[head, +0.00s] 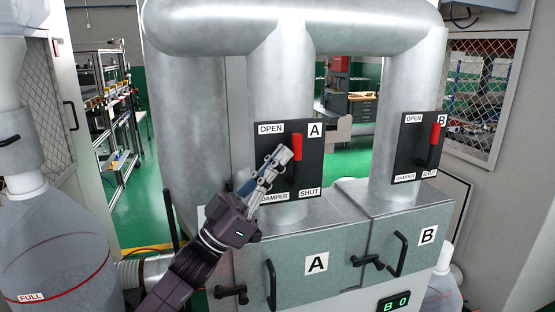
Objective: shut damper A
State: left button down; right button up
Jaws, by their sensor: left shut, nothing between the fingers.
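Damper A is a black plate (263,146) on the left vertical duct, with OPEN at its upper left and SHUT at its lower right. Its red lever handle (297,146) stands upright in the upper part of the plate. My left gripper (284,156) is shut and empty, its fingertips just left of the red handle. I cannot tell whether they touch it. The gripper hides part of the plate's left side and the lettering near DAMPER. My right gripper is not in view.
Damper B's plate (410,155) is on the right duct, its red handle (435,133) also upright. Below are metal boxes A (340,275) and B (405,235) with protruding black handles. A bag marked FULL (55,250) hangs at left.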

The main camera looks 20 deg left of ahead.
aim_at(296, 155)
pick_arm(q)
jog(key=shift+w+d+r, duration=0.25)
jog(key=shift+d, duration=0.05)
jog(key=shift+w+d+r, duration=0.2)
jog(key=shift+w+d, duration=0.1)
jog(key=shift+d, duration=0.25)
jog(key=shift+w+d+r, duration=0.15)
jog(key=shift+w+d, duration=0.35)
jog(key=shift+d, duration=0.25)
jog(key=shift+w+d+p, duration=0.35)
jog(key=shift+d+p, duration=0.05)
jog(key=shift+p, duration=0.1)
jog(key=shift+w+d+m+g+y+p, duration=0.3)
jog(key=shift+d+m+g, duration=0.15)
jog(key=shift+g, duration=0.15)
jog(key=shift+w+d+f, duration=0.15)
jog(key=shift+d+f, duration=0.1)
jog(key=shift+f, duration=0.1)
jog(key=shift+w+d+f, duration=0.45)
jog(key=shift+d, duration=0.25)
